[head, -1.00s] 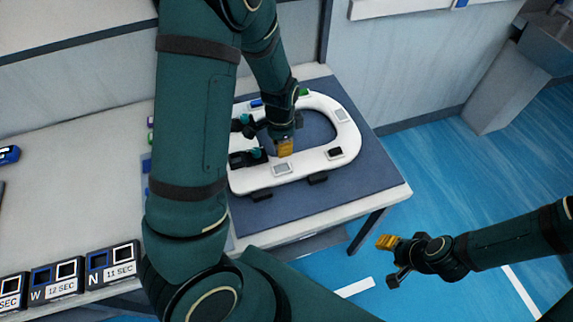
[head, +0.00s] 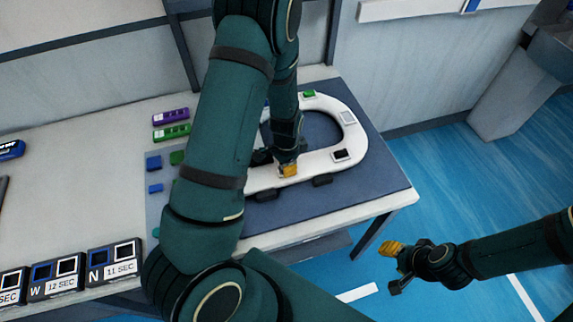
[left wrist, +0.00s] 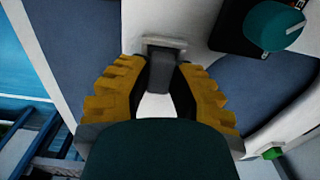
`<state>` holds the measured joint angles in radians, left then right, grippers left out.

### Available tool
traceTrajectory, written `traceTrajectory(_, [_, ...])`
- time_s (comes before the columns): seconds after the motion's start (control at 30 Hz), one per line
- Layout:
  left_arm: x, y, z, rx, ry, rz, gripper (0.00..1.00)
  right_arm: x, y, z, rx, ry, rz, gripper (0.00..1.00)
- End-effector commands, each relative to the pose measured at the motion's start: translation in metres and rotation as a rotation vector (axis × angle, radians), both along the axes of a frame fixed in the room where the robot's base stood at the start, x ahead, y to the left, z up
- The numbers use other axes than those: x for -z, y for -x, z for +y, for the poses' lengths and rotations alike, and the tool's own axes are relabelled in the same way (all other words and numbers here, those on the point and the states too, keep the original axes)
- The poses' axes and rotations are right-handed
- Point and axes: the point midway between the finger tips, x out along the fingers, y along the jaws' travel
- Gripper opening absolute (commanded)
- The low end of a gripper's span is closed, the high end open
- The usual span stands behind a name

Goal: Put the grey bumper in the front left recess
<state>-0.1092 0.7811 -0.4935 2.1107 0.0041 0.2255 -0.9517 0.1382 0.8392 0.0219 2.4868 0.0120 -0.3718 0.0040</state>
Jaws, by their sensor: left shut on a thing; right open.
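The white toilet seat (head: 322,163) lies on a dark blue mat. My left gripper (head: 288,170) is shut at the seat's near edge, over the front left recess. In the left wrist view my left fingers (left wrist: 160,85) are closed on the grey bumper (left wrist: 160,72), a dark grey block mostly hidden between them. The light grey front left recess (left wrist: 163,42) shows just beyond the block; whether they touch I cannot tell. In the head view the gripper hides both. My right gripper (head: 392,250) is open and empty, off the table at the right.
Other seat pads show, one dark (head: 341,155) and one light grey (head: 348,118). Purple (head: 171,115), green and blue pieces lie left of the seat. Timer boxes (head: 115,258) stand at the table's front left. My left arm covers the seat's left part.

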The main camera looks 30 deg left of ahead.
Motion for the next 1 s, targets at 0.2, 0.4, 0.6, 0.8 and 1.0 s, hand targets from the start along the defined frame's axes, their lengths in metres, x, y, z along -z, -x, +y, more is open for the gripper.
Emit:
traceTrajectory(0.2, [0.004, 0.000, 0.000, 0.000, 0.000, 0.000, 0.41, 0.004, 0.000, 0.000, 0.000, 0.001, 0.000, 0.47])
traceTrajectory(0.4, [0.003, 0.000, 0.000, 0.000, 0.000, 0.000, 0.49, 0.003, 0.000, 0.000, 0.000, 0.001, 0.000, 0.47])
traceTrajectory(0.6, [0.000, 0.000, 0.000, 0.000, 0.000, 0.000, 0.49, 0.000, 0.000, 0.000, 0.000, 0.000, 0.000, 0.47])
traceTrajectory(0.8, [-0.026, -0.001, -0.001, 0.000, 0.001, -0.004, 0.49, -0.004, 0.000, 0.000, 0.000, -0.001, 0.000, 0.47])
traceTrajectory(1.0, [-0.069, -0.001, -0.001, 0.001, 0.001, -0.006, 0.49, -0.011, 0.000, 0.000, -0.001, -0.002, -0.001, 0.47])
